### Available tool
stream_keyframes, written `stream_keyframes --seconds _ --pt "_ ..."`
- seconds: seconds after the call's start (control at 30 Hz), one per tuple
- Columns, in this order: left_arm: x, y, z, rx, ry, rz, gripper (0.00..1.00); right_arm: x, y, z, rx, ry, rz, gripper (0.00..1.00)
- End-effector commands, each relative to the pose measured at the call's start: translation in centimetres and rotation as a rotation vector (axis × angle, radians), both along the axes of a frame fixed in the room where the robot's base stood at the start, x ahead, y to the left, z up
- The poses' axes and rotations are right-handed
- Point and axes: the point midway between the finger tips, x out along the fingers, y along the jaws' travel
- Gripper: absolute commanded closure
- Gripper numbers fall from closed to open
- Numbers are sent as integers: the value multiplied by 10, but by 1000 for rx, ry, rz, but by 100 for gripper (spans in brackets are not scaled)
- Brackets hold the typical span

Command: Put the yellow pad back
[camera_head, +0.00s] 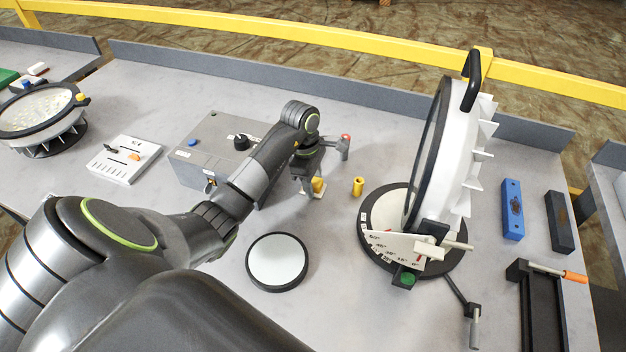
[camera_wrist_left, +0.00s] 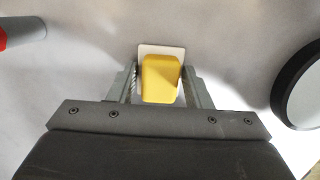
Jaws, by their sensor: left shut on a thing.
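The yellow pad (camera_head: 319,185) is a small rounded yellow block between the fingers of my left gripper (camera_head: 312,188). In the left wrist view the yellow pad (camera_wrist_left: 160,79) sits between the two fingers of my left gripper (camera_wrist_left: 160,88), which is shut on it. A white square (camera_wrist_left: 162,49) shows under and around its far end. I cannot tell whether the pad touches the table. My right gripper is not in view.
A yellow cylinder (camera_head: 357,187) stands right of my left gripper. A grey control box (camera_head: 205,150) is to the left. A round white disc with a black rim (camera_head: 278,261) lies in front. A large tilted lamp (camera_head: 440,160) on a round base stands to the right.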

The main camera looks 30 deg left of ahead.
Motion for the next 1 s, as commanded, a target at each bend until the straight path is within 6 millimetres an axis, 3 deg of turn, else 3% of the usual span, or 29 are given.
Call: stream_keyframes --seconds 0.1,0.13,0.3,0.73,0.93,1.0 --pt "0 0 -4 0 -1 0 74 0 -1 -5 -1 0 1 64" --pt "0 0 -4 0 -1 0 54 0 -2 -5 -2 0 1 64" --pt "0 0 -2 0 0 0 34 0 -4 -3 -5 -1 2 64" --pt "1 1 5 2 -4 1 34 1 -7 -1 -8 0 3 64" --pt "0 8 46 5 -6 -1 34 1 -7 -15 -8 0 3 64" --pt "-2 9 64 0 0 0 34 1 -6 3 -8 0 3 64"
